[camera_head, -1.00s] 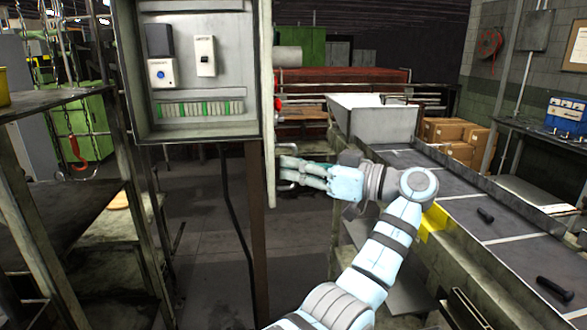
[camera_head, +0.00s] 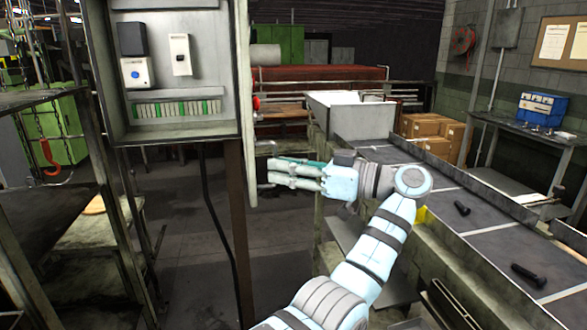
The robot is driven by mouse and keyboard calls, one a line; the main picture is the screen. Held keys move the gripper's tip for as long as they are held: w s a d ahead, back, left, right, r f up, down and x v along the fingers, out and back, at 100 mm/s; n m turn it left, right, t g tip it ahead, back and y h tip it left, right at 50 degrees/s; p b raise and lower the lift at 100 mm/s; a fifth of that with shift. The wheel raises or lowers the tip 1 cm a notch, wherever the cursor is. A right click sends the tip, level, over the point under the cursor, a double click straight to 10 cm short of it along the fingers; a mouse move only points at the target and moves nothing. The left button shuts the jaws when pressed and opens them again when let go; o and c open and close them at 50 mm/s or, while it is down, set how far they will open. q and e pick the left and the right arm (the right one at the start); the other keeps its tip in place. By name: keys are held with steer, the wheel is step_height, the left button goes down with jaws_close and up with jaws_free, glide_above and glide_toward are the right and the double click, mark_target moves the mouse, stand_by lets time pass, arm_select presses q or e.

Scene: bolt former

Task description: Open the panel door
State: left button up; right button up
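The panel door (camera_head: 245,110) stands open. It is seen nearly edge-on at the right side of the grey electrical cabinet (camera_head: 160,136). Its handle (camera_head: 265,144) sticks out from the door's right face, with end brackets above and below my fingers.
A conveyor (camera_head: 405,165) with dark bolts (camera_head: 462,208) runs along the right. A metal rack (camera_head: 70,215) stands at the left with a red hook (camera_head: 47,158). Open floor (camera_head: 285,235) shows below the door. A blue case (camera_head: 540,108) is at the back right.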

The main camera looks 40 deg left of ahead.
arm_select(q)
steer(key=v, duration=0.5)
steer(key=shift+d, duration=0.1)
